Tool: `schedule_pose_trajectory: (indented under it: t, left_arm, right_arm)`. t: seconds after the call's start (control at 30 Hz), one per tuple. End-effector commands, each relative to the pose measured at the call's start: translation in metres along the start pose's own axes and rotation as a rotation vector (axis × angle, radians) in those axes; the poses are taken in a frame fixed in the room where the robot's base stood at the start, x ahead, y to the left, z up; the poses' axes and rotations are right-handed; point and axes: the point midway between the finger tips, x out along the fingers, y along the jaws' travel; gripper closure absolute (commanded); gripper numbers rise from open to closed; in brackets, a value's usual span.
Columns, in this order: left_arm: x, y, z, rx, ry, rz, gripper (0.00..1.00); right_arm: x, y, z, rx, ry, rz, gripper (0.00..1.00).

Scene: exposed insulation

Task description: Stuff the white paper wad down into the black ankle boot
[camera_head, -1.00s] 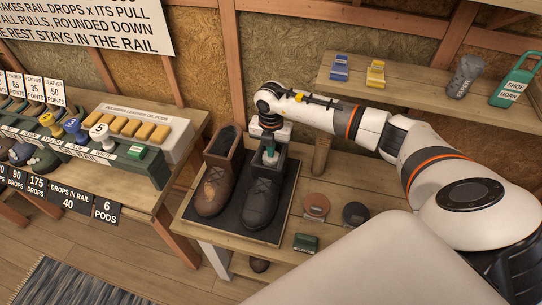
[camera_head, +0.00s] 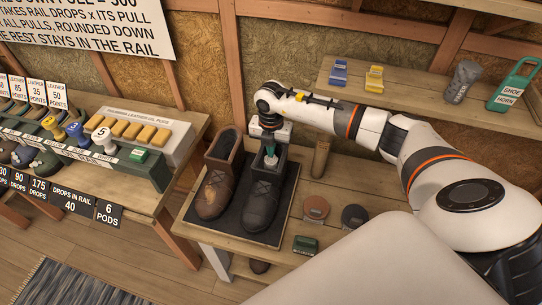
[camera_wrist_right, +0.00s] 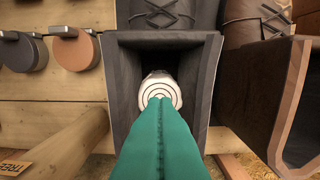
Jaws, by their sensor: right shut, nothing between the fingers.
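The black ankle boot (camera_head: 261,203) stands upright on a dark mat (camera_head: 231,222), to the right of a brown boot. My right gripper (camera_head: 271,160) points down into its open top. In the right wrist view its green fingers (camera_wrist_right: 160,105) are shut together, with the tips inside the boot's shaft (camera_wrist_right: 128,75). A pale round piece with dark rings (camera_wrist_right: 160,88) shows at the fingertips; it looks like the white paper wad, partly hidden by the fingers. I cannot tell how deep it sits. My left gripper is not in view.
The brown boot (camera_head: 216,190) stands close beside. A shelf (camera_head: 420,98) runs along the back wall.

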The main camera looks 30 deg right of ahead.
Motion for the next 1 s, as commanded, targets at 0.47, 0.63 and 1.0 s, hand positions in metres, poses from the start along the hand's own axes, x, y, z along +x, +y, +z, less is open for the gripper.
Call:
schedule_pose_trajectory:
  t: [0.47,0.63,1.0]
  left_arm:
    - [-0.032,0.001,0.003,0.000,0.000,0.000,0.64]
    - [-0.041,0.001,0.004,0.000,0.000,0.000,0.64]
    - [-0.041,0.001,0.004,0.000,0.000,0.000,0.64]
  right_arm:
    - [-0.043,0.000,0.000,0.001,0.000,-0.001,1.00]
    - [-0.055,0.000,0.000,0.001,0.000,-0.001,1.00]
    - [-0.056,0.000,0.000,0.001,0.000,-0.001,1.00]
